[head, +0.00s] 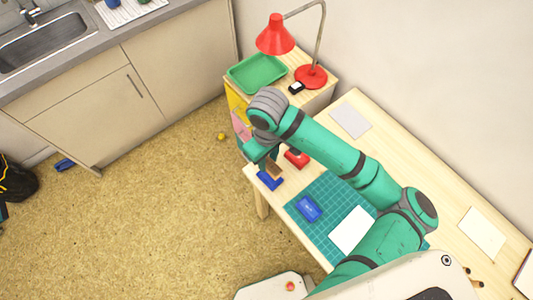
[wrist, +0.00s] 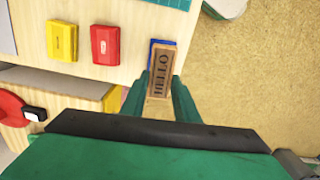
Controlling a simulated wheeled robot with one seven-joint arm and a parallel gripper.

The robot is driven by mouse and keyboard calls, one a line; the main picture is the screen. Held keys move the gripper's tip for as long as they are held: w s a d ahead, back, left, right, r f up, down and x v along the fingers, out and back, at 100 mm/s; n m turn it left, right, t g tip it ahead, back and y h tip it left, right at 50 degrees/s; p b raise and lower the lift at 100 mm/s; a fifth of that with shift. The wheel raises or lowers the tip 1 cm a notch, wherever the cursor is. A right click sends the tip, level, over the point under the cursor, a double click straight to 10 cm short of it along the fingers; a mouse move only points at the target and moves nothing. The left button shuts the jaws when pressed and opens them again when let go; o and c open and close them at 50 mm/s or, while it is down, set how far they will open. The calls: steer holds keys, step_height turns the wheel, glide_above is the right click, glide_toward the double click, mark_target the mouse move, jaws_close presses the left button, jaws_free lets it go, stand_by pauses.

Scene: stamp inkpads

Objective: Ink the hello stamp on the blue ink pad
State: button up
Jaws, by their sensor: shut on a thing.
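My gripper (wrist: 162,84) is shut on the wooden hello stamp (wrist: 162,68), which has dark lettering on the face toward the wrist camera. The blue ink pad (wrist: 155,42) shows behind the stamp in the wrist view, mostly covered by it. In the head view the blue ink pad (head: 270,184) lies at the table's left corner. The brown stamp (head: 274,171) shows at its upper edge, below my gripper (head: 268,162). I cannot tell whether stamp and pad touch.
A red pad (wrist: 105,45) and a yellow pad (wrist: 61,40) lie beside the blue one. A blue case (head: 308,208) and white paper (head: 352,230) lie on the green mat (head: 325,197). A red lamp (head: 311,77) and green tray (head: 258,72) stand beyond.

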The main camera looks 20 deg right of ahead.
steer(key=shift+f, duration=2.5)
steer(key=shift+w+f, duration=0.1)
steer(key=shift+f, duration=0.4)
stand_by(0.4)
steer(key=shift+r, duration=0.6)
stand_by(0.4)
steer(key=shift+r, duration=2.75)
